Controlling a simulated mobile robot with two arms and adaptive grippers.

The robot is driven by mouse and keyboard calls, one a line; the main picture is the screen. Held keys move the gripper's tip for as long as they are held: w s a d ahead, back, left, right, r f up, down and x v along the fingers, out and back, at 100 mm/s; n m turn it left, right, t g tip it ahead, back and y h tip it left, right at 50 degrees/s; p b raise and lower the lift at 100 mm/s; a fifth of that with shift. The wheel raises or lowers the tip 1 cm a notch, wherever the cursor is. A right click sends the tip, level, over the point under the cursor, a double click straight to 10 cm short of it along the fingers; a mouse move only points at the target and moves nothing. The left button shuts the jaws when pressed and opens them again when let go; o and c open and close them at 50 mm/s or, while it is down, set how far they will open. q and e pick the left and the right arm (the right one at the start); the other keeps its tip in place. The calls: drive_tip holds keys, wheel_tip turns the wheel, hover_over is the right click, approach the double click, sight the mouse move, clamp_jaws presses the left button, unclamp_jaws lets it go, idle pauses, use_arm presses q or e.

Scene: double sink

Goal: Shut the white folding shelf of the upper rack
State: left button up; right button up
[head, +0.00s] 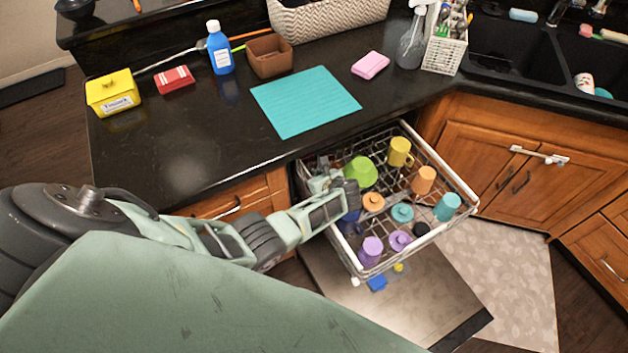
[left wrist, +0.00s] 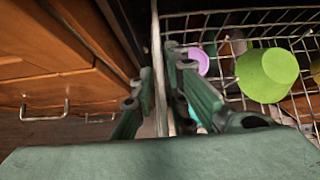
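The upper rack (head: 462,192) is a white wire basket, pulled out from under the counter and loaded with cups. My left gripper (head: 340,196) is at the rack's left side, over its rim. In the left wrist view the fingers of my left gripper (left wrist: 160,88) stand close together on either side of a thin pale upright strip (left wrist: 157,40). I cannot tell whether they touch it, nor whether the strip is the rack's rim or the folding shelf's edge. The white folding shelf cannot be clearly made out in the head view. My right gripper is not in view.
A lime cup (head: 361,171) stands near my gripper. Yellow (head: 400,152), orange (head: 424,180) and purple (head: 371,250) cups are in the rack. The open dishwasher door (head: 430,290) lies below. Wooden cabinets (left wrist: 50,60) are close on the gripper's left.

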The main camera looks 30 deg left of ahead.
use_arm(q)
drive_tip(key=shift+o, duration=0.6)
drive_tip(key=shift+d+r, duration=0.15)
drive_tip(key=shift+r, duration=0.05)
drive_tip(key=v, duration=1.1)
drive_tip(key=shift+s+d+r, duration=0.1)
drive_tip(key=shift+s+r, duration=0.1)
